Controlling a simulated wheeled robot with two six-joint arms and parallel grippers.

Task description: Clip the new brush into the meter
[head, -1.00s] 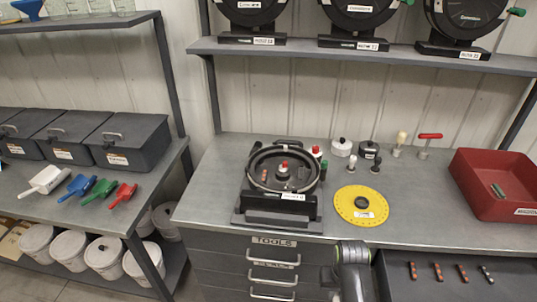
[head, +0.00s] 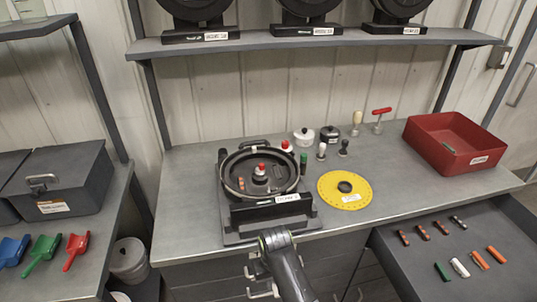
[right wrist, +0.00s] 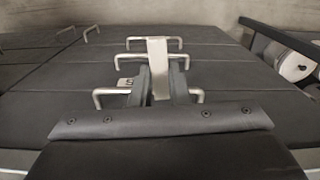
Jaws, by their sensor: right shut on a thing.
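The seed meter (head: 222,180) stands on the bench, a round dark housing with a ring and a red-topped knob (head: 261,168) in its middle. A small reddish brush (head: 241,184) shows inside its left side. My right arm rises in front of the meter; its gripper is hidden there in the head view. In the right wrist view my right gripper (right wrist: 159,88) is shut on a pale strip (right wrist: 158,55), in front of the drawer handles. I cannot tell for sure whether the strip is the new brush. My left gripper is out of view.
A yellow disc (head: 333,190) lies right of the meter, with small knobs and stamps behind it. An open drawer (head: 400,278) at right holds several small coloured brushes. Closed drawers with handles (right wrist: 110,93) are below the bench.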

